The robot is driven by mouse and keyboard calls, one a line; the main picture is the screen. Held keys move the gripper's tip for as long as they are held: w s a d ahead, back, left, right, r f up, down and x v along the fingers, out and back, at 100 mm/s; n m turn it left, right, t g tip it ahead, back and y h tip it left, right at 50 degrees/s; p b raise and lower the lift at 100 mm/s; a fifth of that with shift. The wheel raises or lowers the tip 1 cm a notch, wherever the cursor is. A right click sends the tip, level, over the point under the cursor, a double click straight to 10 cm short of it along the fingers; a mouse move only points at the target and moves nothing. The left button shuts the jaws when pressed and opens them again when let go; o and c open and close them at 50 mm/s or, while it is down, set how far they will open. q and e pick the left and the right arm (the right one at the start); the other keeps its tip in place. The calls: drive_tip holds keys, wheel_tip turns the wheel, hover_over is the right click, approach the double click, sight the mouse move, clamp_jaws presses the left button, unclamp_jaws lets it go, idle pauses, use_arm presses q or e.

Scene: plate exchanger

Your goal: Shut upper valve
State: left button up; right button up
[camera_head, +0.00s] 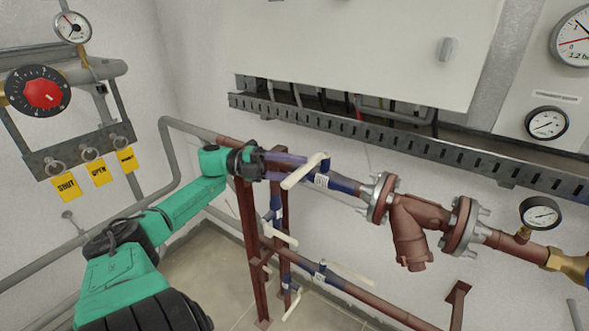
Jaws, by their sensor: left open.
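The upper valve has a cream lever handle (312,165) on a blue section of the upper pipe (343,184). The lever slants across the pipe's line in the picture. My left gripper (292,167) is at the end of the green arm, with its purple fingers pointing right. The fingers are open, and their tips are right at the left side of the lever. I cannot tell whether they touch it. The gripper body hides part of the pipe behind it. My right gripper is not in view.
Other cream levers (278,234) sit below, with a lower pipe (370,298) and a brown post (250,235). A flanged brown strainer (415,220) stands to the right. A red dial (42,93) and yellow tags (98,172) are at left. A slotted rail (400,143) runs above.

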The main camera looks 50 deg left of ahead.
use_arm(q)
drive_tip(key=b+v, duration=0.5)
drive_tip(key=v, duration=0.7)
drive_tip(key=shift+b, duration=0.4)
